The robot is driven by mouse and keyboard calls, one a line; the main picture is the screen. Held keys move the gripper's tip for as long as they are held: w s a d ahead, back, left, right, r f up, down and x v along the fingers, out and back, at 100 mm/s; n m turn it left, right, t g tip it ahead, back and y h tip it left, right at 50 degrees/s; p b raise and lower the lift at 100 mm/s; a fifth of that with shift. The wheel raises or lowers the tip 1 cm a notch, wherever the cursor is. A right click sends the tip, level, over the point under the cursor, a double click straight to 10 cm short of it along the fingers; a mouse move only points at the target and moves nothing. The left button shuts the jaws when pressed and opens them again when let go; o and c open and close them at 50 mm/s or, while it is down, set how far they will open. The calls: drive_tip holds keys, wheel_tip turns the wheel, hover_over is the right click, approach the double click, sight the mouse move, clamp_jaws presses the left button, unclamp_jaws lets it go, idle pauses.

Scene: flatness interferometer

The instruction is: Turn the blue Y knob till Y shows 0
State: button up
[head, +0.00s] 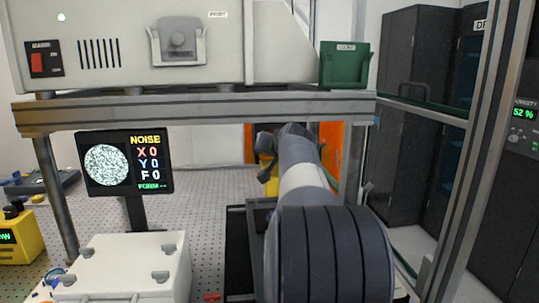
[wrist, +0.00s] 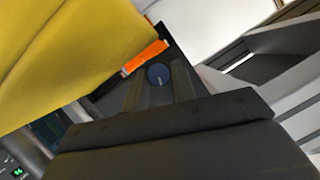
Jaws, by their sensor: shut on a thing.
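The blue Y knob (wrist: 160,75) shows in the wrist view between the tips of my gripper (wrist: 160,82), with a pale line on its face. The two dark fingers stand on either side of it and are shut on it. In the head view my arm hides the knob and the gripper. The small screen (head: 124,163) at the left reads NOISE, X 0, Y 0 and F 0, beside a round patch of grey speckle. A last green line at its foot reads FORM with dashes.
A yellow body (wrist: 60,60) and an orange strip (wrist: 145,57) lie close to the fingers in the wrist view. A metal frame beam (head: 200,111) crosses above my arm. A white box (head: 130,265) stands at the lower left on the perforated table (head: 205,190).

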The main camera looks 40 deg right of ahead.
drive_tip(key=o, duration=1)
drive_tip(key=b+v, duration=0.2)
drive_tip(key=v, duration=0.8)
drive_tip(key=shift+s+a+r, duration=0.2)
drive_tip(key=shift+s, duration=0.15)
idle(0.9)
